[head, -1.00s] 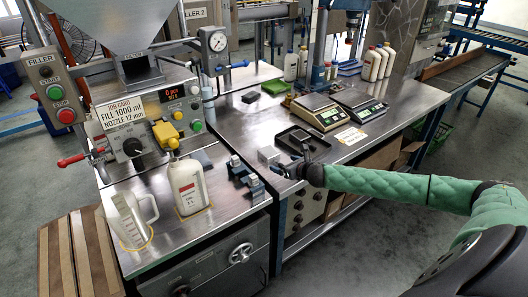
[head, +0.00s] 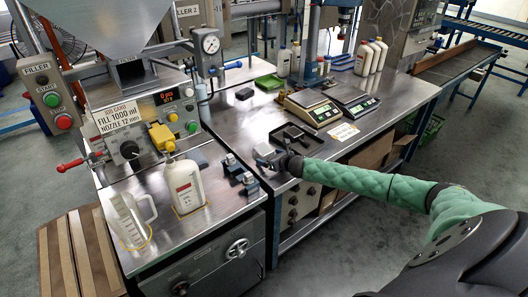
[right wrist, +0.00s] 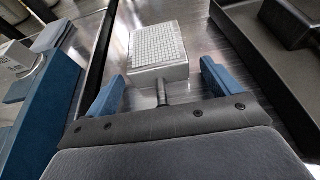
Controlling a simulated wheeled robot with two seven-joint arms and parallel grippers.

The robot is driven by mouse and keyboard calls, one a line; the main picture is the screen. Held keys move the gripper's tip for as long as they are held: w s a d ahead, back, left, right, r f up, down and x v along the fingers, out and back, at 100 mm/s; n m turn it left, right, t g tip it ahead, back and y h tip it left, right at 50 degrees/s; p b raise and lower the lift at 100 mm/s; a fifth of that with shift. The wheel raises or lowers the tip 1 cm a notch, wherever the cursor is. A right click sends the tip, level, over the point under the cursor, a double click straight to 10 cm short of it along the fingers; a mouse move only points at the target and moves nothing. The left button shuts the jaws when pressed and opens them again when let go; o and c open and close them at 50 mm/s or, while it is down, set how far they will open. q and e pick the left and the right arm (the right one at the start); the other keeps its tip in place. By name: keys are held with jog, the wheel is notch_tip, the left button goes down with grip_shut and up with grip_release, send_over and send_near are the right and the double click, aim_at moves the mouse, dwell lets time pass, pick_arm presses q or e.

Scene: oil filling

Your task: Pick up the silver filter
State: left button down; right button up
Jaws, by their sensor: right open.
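The silver filter (head: 264,151) is a small pale block on the steel bench, left of a black tray. In the right wrist view the filter (right wrist: 157,48) shows a gridded top face and a short dark stem pointing toward my palm. My right gripper (head: 276,162) is low at the bench's near edge, beside the filter. Its blue fingers (right wrist: 164,82) are open, one on each side of the stem, with the block just ahead. I see no grip on it. My left gripper is not in view.
The black tray (head: 297,138) lies close on the right and also shows in the right wrist view (right wrist: 245,35). Blue-grey clamps (head: 238,172) stand on the left, by a white bottle (head: 184,186) and a clear jug (head: 132,220). Two scales (head: 313,107) stand farther back.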

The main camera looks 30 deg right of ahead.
aim_at(270, 150)
jog(key=c, duration=1.2)
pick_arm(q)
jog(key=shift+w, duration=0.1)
pick_arm(e)
jog(key=shift+w+r, duration=0.1)
